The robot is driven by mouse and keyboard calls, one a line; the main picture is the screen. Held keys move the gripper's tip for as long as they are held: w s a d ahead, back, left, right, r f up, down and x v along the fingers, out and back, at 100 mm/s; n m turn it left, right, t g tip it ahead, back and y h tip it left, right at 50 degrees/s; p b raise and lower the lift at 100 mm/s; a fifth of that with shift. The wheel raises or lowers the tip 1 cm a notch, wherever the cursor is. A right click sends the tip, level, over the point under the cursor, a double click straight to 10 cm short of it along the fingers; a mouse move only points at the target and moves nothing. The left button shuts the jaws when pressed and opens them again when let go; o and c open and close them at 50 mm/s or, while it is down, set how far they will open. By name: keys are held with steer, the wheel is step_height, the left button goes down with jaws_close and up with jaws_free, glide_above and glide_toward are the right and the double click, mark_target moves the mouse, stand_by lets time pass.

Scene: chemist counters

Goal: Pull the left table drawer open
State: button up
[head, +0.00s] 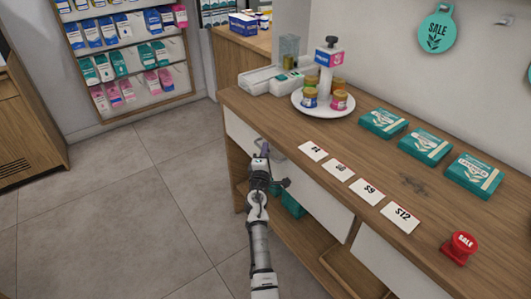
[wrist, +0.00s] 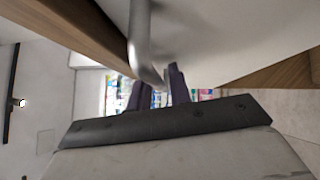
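The wooden table (head: 318,148) runs along the right of the head view. Its left drawer (head: 315,203) has a white front that looks flush with the table. My gripper (head: 265,148) is at this front, below the table's edge, and hides part of it. In the wrist view the white drawer front (wrist: 225,40) fills the upper right. A grey metal handle (wrist: 141,35) comes down from the top and bends near the fingertips. My gripper's two dark fingers (wrist: 158,88) are apart, with a gap between them. I cannot tell whether they touch the handle.
An open shelf (head: 300,235) lies below the drawers. The tiled floor (head: 120,200) to the left is clear.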

jaws_close()
steer(key=shift+a, duration=0.1)
steer(key=s+a+b, duration=0.2)
steer(key=s+a, duration=0.6)
steer(key=a, duration=0.3)
steer(key=s+a+b, duration=0.3)
steer(key=s+a, duration=0.5)
steer(key=a, duration=0.3)
steer(key=shift+s, duration=0.1)
jaws_free()
steer(key=shift+a, duration=0.1)
steer(key=s+a+f+b, duration=0.1)
steer(key=s+a+b, duration=0.1)
steer(key=s, duration=1.1)
steer(key=shift+s+f+b, duration=0.25)
steer(key=shift+f+b, duration=0.15)
steer(key=shift+b, duration=0.25)
